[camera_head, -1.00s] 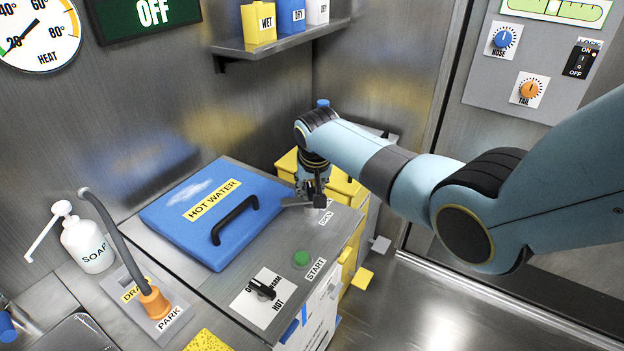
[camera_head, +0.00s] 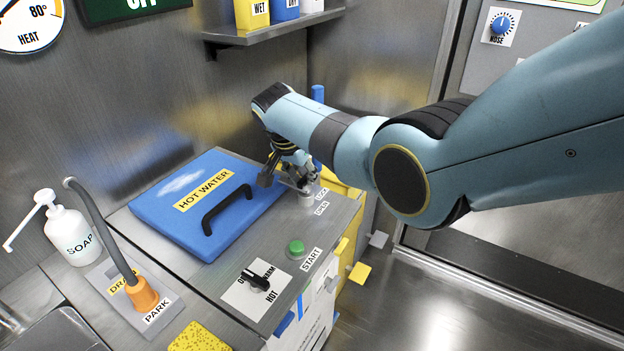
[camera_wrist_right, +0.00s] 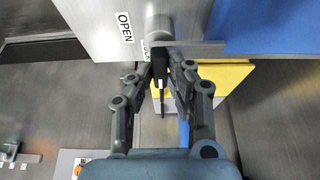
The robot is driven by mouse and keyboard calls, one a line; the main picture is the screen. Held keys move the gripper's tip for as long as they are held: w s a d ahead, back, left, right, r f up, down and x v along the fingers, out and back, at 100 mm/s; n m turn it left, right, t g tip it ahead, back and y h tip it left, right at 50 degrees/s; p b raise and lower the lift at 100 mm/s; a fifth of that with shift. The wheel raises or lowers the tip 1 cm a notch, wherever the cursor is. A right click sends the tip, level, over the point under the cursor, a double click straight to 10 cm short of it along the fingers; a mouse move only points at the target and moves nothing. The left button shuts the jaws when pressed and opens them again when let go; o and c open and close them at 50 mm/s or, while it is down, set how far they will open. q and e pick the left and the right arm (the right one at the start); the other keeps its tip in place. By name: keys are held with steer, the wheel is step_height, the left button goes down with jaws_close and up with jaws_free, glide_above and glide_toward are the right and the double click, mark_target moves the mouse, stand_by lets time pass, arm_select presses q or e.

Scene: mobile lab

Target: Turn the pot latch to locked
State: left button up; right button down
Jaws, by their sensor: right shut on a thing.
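The pot is the blue HOT WATER lid (camera_head: 160,205) with a black handle, set in the steel counter. The latch post (camera_head: 305,199) stands by the lid's right corner, beside the LOCK (camera_head: 321,193) and OPEN (camera_head: 321,208) labels. In the right wrist view the round latch pivot (camera_wrist_right: 160,24) has a metal arm (camera_wrist_right: 203,49) towards the blue lid and a black lever (camera_wrist_right: 160,76). My right gripper (camera_wrist_right: 163,73) is shut on the black lever, from both sides. A finger partly covers the LOCK label; OPEN is clear. The exact latch angle is hard to tell.
A green START button (camera_head: 296,247) and a black heat knob (camera_head: 258,282) are on the counter in front. A soap bottle (camera_head: 72,236) and an orange-based drain hose (camera_head: 143,295) stand at left. Yellow bins (camera_head: 343,188) are beside the counter; a shelf (camera_head: 270,32) is above.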

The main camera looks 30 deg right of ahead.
stand_by(0.3)
steer(key=c, duration=1.3)
jaws_free()
steer(key=v, duration=1.2)
